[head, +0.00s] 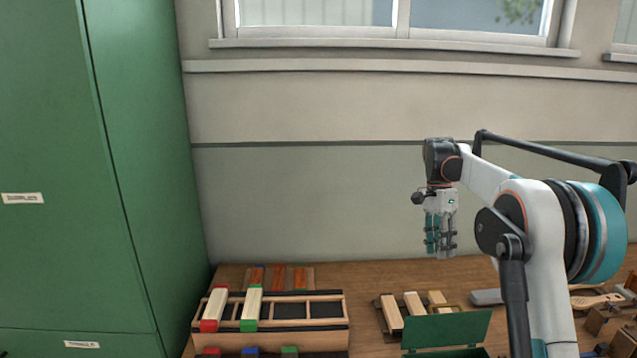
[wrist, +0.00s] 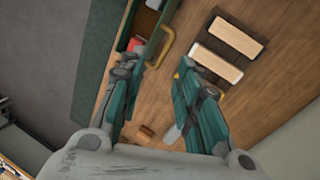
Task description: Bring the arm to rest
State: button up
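My gripper (head: 441,250) hangs from my arm above the workbench (head: 370,274), fingers pointing down, in the right half of the head view. Its teal fingers are apart and nothing is between them; the wrist view also shows the open gripper (wrist: 160,68). It is clear of the bench and touches nothing. In the wrist view a green box with a yellow handle (wrist: 166,45) and two pale blocks (wrist: 235,38) lie below and beyond the fingertips.
A wooden rack (head: 325,308) holds a red-ended block (head: 214,304) and a green-ended block (head: 252,303). Pale wooden blocks (head: 391,312) and a green box (head: 447,330) are below my gripper. A green cabinet (head: 75,180) stands left. The wall side above the bench is clear.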

jog(key=s+a+r+n+t, duration=0.3)
jog(key=s+a+r+n, duration=0.1)
jog(key=s, duration=0.5)
jog(key=s+a+r+n+t, duration=0.2)
jog(key=s+a+r+n, duration=0.2)
jog(key=s, duration=0.5)
jog(key=s+a+f+n+t, duration=0.1)
jog(key=s+f+n+t, duration=0.1)
jog(key=s, duration=0.4)
jog(key=s+a+f+n+t, duration=0.1)
jog(key=s+a+f+n, duration=0.1)
jog(key=s+f, duration=0.2)
jog(key=s+a+f+n+t+b, duration=0.1)
jog(key=s+f+n+t, duration=0.1)
jog(key=s, duration=0.6)
jog(key=shift+s+a+f+n+t, duration=0.3)
jog(key=shift+s+a+f+n, duration=0.15)
jog(key=shift+f, duration=0.3)
